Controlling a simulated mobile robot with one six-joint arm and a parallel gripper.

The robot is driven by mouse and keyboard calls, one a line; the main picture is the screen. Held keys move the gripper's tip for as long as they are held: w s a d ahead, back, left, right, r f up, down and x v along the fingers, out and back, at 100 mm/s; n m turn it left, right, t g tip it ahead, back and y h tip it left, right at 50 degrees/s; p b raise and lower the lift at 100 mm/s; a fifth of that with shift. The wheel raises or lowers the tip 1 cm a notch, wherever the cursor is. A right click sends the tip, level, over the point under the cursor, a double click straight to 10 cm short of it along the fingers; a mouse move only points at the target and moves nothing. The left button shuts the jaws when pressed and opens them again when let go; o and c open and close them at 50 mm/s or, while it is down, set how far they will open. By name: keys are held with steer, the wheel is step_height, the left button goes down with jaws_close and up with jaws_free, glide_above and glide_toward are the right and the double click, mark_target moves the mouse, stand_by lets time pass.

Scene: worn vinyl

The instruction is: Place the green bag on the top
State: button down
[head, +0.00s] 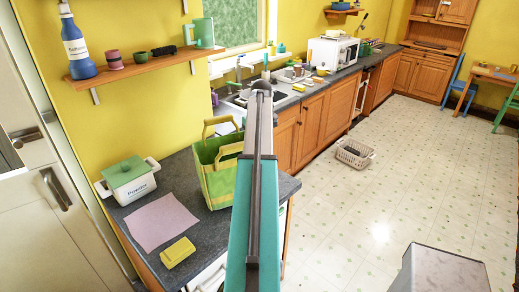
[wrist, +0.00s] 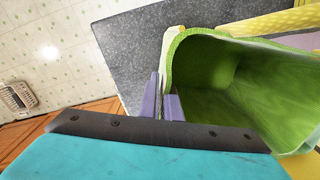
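The green bag (head: 218,180) has light green sides and two yellow-green handles. In the head view it is upright over the dark countertop (head: 200,228), left of my arm; I cannot tell whether its base touches the surface. In the wrist view I look into the open, empty-looking green bag (wrist: 225,85). My gripper (wrist: 164,106) shows there as two purple-grey fingers close together, one on each side of the bag's left rim, with the bag wall pinched between them. In the head view my arm hides the gripper and part of the bag's right side.
A white powder box with a green lid (head: 128,180), a pink cloth (head: 160,220) and a yellow packet (head: 177,252) lie left of the bag. A shelf (head: 150,65) hangs above. A laundry basket (head: 354,153) stands on the open floor. A grey box (head: 440,272) is at lower right.

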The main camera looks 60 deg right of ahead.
steer(key=shift+f, duration=0.1)
steer(key=c, duration=2)
jaws_free()
steer(key=shift+r+p, duration=0.45)
steer(key=shift+r, duration=0.4)
step_height(320, 180, up, 11)
steer(key=shift+s+d+f+p, duration=0.15)
steer(key=shift+f+p, duration=0.05)
steer(key=shift+p, duration=0.2)
